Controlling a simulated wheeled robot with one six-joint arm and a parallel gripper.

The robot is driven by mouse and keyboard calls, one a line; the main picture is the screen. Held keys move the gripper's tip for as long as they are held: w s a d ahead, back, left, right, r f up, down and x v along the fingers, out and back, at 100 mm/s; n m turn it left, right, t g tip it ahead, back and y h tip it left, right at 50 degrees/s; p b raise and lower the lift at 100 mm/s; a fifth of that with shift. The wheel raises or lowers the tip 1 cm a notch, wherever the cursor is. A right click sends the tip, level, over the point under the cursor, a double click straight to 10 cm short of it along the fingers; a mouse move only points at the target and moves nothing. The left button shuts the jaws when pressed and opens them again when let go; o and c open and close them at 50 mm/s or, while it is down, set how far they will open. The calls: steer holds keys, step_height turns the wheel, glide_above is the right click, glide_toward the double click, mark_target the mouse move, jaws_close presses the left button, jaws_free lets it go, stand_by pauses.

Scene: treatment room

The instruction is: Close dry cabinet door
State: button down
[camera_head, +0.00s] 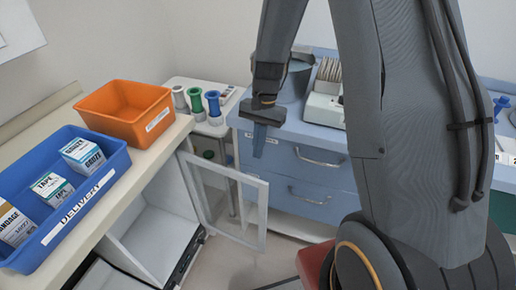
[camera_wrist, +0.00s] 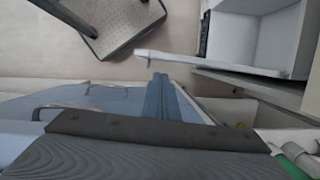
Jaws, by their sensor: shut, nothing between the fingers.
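The dry cabinet (camera_head: 150,238) is a white box under the left counter, and its inside shows. Its door (camera_head: 262,216), a clear panel in a pale frame, stands swung out from the cabinet toward the blue drawers. In the wrist view the door's edge (camera_wrist: 175,58) is a thin pale bar beside the open cabinet (camera_wrist: 250,38). My gripper (camera_head: 259,150) points down above and behind the door's free edge, in front of the drawers. Its blue fingers (camera_wrist: 158,95) are shut and empty. They look close to the door, but I cannot tell whether they touch it.
A blue delivery bin (camera_head: 75,215) with several boxes and an orange bin (camera_head: 125,110) sit on the left counter. Blue drawers (camera_head: 310,185) stand behind my gripper. A small cart (camera_head: 215,125) holds spools. A dark-edged stool or mat (camera_wrist: 115,20) shows on the floor.

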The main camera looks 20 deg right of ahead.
steer(key=p+x, duration=0.1)
steer(key=x, duration=0.6)
steer(key=shift+f, duration=0.2)
steer(key=shift+a, duration=0.1)
